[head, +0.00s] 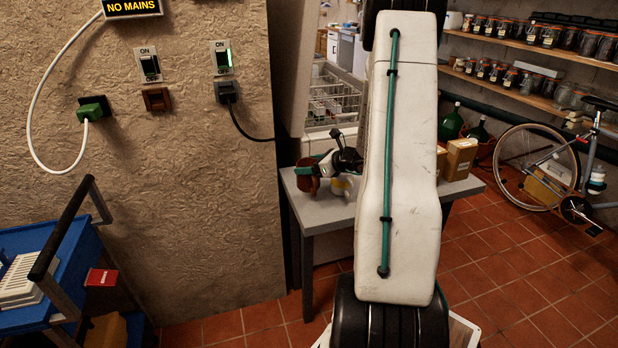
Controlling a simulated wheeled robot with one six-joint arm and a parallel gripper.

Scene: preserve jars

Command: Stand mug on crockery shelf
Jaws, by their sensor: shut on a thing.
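A brown mug (308,184) is at the left end of a grey table (328,215), seen small in the head view. My gripper (311,169) is at the mug's upper part and is shut on it. I cannot tell whether the mug's base touches the tabletop. A white and yellow piece (342,187) shows just right of the mug, below my gripper's wrist, partly hidden. No shelf in view is clearly marked as the crockery shelf.
White wire racks (335,100) stand behind the table. Cardboard boxes (460,158) are at its right end. Wall shelves (540,50) at right hold several jars; a bicycle (545,165) leans below. A blue trolley (40,240) is at left.

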